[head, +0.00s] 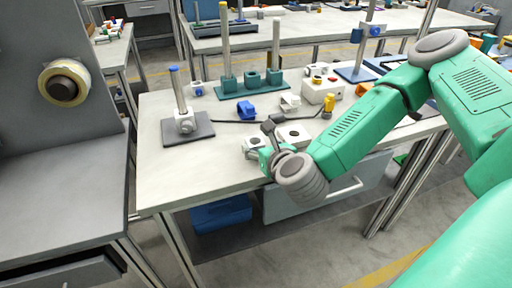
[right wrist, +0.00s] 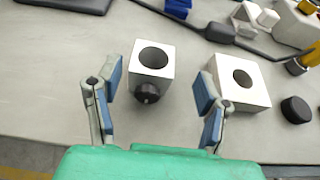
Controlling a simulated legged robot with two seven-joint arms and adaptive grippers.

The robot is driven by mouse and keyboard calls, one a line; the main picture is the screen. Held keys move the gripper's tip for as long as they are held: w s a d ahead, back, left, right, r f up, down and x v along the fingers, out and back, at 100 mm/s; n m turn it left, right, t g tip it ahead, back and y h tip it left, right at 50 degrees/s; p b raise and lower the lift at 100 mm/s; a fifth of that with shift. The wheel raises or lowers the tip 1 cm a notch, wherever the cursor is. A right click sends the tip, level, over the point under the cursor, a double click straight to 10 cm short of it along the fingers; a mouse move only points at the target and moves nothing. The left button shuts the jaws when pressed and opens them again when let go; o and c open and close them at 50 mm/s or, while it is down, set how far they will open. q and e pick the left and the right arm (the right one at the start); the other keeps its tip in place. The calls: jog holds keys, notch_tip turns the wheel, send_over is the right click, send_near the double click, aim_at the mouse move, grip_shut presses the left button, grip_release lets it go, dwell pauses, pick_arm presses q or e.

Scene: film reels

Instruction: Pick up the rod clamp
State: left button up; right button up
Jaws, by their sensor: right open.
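A white rod clamp (right wrist: 152,60), a block with a round hole and a black knob, lies on the light table. It shows in the head view (head: 252,143), partly hidden by my gripper. My right gripper (right wrist: 158,84) is open, with its blue-padded fingers on either side of the clamp and its knob. Gaps show between both fingers and the block in the right wrist view. In the head view my right gripper (head: 267,150) is over the table's front edge. My left gripper is not in view.
A second white holed block (right wrist: 240,80) stands close to the right finger, with a black round piece (right wrist: 296,109) beside it. A blue part (head: 246,110), a dark cable and a rod stand (head: 187,128) are farther back and left.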

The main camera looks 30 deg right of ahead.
aim_at(256, 147)
jog(key=x, duration=0.3)
jog(key=shift+s+d+f, duration=0.1)
jog(key=shift+d, duration=0.05)
jog(key=shift+w+a, duration=0.25)
jog(key=shift+w, duration=0.1)
jog(key=shift+a, duration=0.75)
jog(key=c, duration=0.7)
jog(key=shift+d, duration=0.2)
jog(key=c, duration=0.6)
jog(key=shift+d+f, duration=0.1)
jog(key=shift+d, duration=0.5)
jog(key=shift+c, duration=0.2)
jog(key=r, duration=0.3)
jog(key=r+p, duration=0.1)
jog(key=r, duration=0.5)
jog(key=shift+a+r+p, duration=0.1)
jog(key=shift+a+p, duration=0.2)
jog(key=shift+a, duration=0.05)
jog(key=shift+c, duration=0.2)
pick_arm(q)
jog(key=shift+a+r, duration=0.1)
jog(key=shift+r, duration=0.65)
pick_arm(e)
jog(key=shift+d+r, duration=0.15)
jog(key=shift+r, duration=0.35)
